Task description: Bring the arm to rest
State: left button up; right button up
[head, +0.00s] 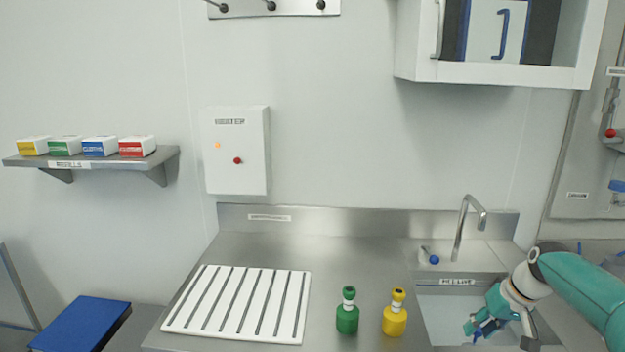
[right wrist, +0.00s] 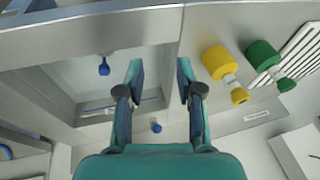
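My right arm (head: 580,285), teal with pale joints, comes in from the right edge in the head view. Its gripper (head: 472,330) hangs over the sink (head: 450,305), pointing down and to the left. In the right wrist view the two fingers of the right gripper (right wrist: 160,75) stand apart, with nothing between them. The sink's rim and the steel counter show beyond the fingers. My left arm and left gripper are not in view.
A yellow bottle (head: 395,316) and a green bottle (head: 347,314) stand left of the sink. A white slotted rack (head: 240,300) lies farther left. A curved tap (head: 463,225) rises behind the sink. A wall cabinet (head: 500,70) hangs above.

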jog(key=s+a+f+n+g+y, duration=0.1)
jog(key=s+a+f+g, duration=0.1)
jog(key=s+a+f, duration=0.35)
jog(key=s+a+f+g, duration=0.1)
jog(key=s+a+f, duration=0.2)
jog(key=a+f, duration=0.55)
jog(key=s+a+f+n+g+y, duration=0.15)
jog(key=s+a+f, duration=0.3)
jog(key=f, duration=0.55)
jog(key=s+a+f+m+t, duration=0.1)
jog(key=s+a+f, duration=0.2)
jog(key=s, duration=0.4)
jog(key=s+a+f+m+t, duration=0.1)
jog(key=s+a+f, duration=0.3)
jog(key=s, duration=0.4)
jog(key=shift+s+a+f+m+h, duration=0.35)
jog(key=shift+a+m, duration=0.2)
jog(key=shift+a, duration=0.35)
